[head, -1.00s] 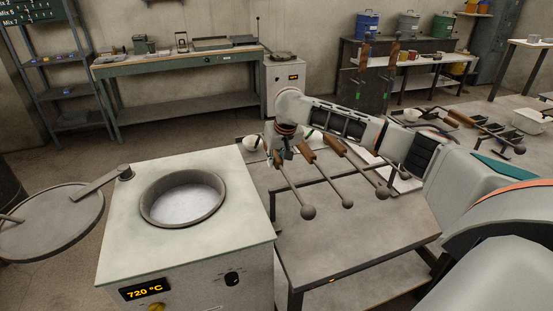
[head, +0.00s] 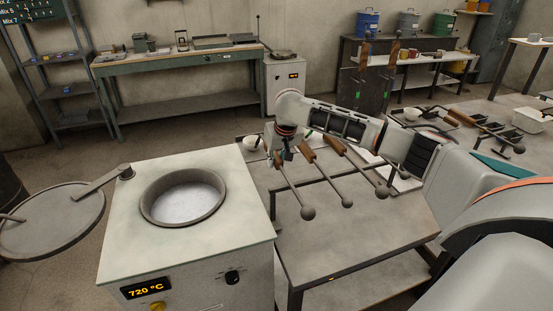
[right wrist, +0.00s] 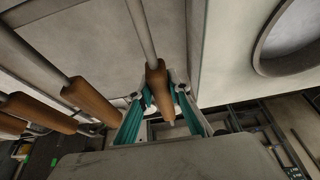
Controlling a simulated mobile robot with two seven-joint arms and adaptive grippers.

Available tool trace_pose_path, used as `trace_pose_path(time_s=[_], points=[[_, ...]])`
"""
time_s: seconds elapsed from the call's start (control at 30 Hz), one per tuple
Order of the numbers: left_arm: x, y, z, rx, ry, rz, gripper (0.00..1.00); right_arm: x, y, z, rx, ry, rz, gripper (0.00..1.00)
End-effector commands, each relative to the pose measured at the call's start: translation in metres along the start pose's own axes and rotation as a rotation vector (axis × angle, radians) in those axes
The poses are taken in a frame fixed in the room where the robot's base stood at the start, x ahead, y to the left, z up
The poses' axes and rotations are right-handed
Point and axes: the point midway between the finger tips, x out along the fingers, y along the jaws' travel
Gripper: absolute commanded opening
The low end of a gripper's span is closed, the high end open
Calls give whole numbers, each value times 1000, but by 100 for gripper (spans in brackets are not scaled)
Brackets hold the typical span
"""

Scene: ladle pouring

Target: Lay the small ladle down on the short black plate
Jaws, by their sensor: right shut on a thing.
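Three ladles with wooden handles and dark round bowls lie side by side over the near grey table (head: 370,228) in the head view. My right gripper (head: 279,160) is at the handle end of the leftmost ladle (head: 291,184), which I take to be the small ladle. In the right wrist view its teal fingers (right wrist: 160,102) are shut around this ladle's wooden handle (right wrist: 157,82). I cannot tell whether the ladle touches what is below it. I cannot make out the short black plate for certain. My left gripper is out of view.
The middle ladle (head: 329,179) and right ladle (head: 363,172) are close beside the held one. A furnace (head: 110,240) with an open round pot (head: 183,197) and a 720 °C display stands at the left.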

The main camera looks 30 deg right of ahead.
Motion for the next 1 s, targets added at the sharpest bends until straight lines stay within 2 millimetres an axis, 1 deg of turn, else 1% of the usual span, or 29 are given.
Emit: trace_pose_path(time_s=[0.03, 0.2, 0.23, 0.3, 0.57, 0.6, 0.7, 0.77, 0.87, 1.0], points=[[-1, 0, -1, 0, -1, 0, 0, -2, 0, -2, 1, 5, -2, 0], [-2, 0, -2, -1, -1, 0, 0, -1, -1, -2, 1, 5, -3, 0], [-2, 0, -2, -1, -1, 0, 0, -1, -1, -2, 1, 5, -3, 20], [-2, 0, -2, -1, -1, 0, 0, -1, -1, -2, 1, 5, -3, 37], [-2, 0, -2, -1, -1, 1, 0, 1, 0, 0, 1, 2, -2, 37], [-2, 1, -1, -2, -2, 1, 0, 3, 0, 2, 0, -4, 1, 37], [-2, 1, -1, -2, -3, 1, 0, 0, 0, 2, 0, -2, 0, 37], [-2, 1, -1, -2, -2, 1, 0, -6, 0, 1, 0, 0, -1, 37], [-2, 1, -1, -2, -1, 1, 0, -21, 0, 0, 0, 3, -2, 37], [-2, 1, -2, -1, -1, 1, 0, -49, 0, 0, -2, 4, -2, 37]])
